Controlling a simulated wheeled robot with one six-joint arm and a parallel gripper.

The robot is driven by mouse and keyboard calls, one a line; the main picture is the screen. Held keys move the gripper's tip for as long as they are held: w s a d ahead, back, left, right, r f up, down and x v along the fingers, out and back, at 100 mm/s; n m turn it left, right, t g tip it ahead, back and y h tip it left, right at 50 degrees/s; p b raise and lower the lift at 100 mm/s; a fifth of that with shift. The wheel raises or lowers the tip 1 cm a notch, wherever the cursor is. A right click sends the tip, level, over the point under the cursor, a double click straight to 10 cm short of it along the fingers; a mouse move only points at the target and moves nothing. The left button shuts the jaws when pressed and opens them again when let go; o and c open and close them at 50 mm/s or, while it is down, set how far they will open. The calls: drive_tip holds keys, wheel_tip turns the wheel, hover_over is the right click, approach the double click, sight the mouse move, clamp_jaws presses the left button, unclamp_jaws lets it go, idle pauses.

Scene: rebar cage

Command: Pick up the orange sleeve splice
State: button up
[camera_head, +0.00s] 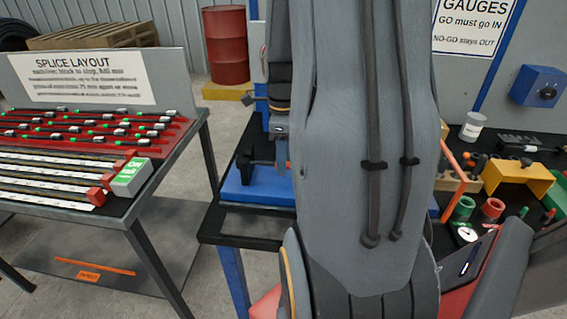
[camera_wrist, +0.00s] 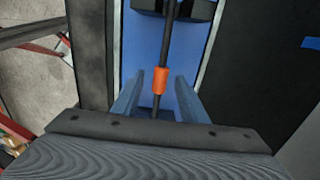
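The orange sleeve splice (camera_wrist: 160,80) sits around a dark bar that runs away from the camera in the wrist view, above a blue surface (camera_wrist: 140,42). My gripper (camera_wrist: 156,80) is open, its two blue-grey fingers on either side of the bar. The sleeve lies between or just beyond the fingertips, with a gap on both sides. I cannot tell whether the fingers are level with it in depth. In the head view my arm covers the middle, and only a small part of my gripper (camera_head: 281,150) shows over the blue plate (camera_head: 245,187).
A black clamp (camera_head: 250,163) stands on the blue plate. A splice layout table (camera_head: 170,165) with bars and sleeves is at left. At right, a black bench holds a yellow bracket (camera_head: 520,176), green and red rings, and a dial gauge (camera_head: 466,235). A red drum (camera_head: 227,45) stands behind.

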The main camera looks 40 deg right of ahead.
drive_tip(key=shift+f, duration=0.2)
clamp_jaws()
drive_tip(key=shift+r, duration=0.1)
